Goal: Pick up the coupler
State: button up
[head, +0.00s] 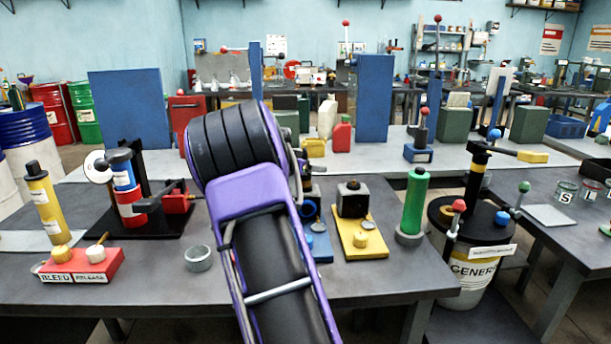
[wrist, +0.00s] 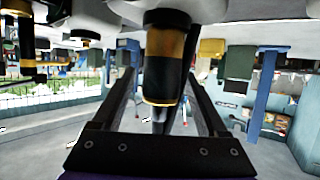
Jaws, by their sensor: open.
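A black and brass-gold cylinder (wrist: 166,62), which looks like the coupler though I cannot be sure, shows in the wrist view, where the scene appears upside down. My gripper (wrist: 160,74) is open, with one finger on each side of the cylinder. Gaps show between it and both fingers, so it does not look gripped. In the head view my purple arm hides the gripper and most of what is there. A blue plate (head: 318,243) shows just right of the arm.
A yellow plate with a dark block (head: 352,203) and a green cylinder (head: 414,200) stand to the right. A grey ring (head: 198,258), a red two-button box (head: 82,264) and a yellow cylinder (head: 45,205) are to the left. Some front tabletop is clear.

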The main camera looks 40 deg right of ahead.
jog(key=shift+w+d+f, duration=0.1)
jog(key=shift+d, duration=0.15)
grip_shut()
dwell(0.4)
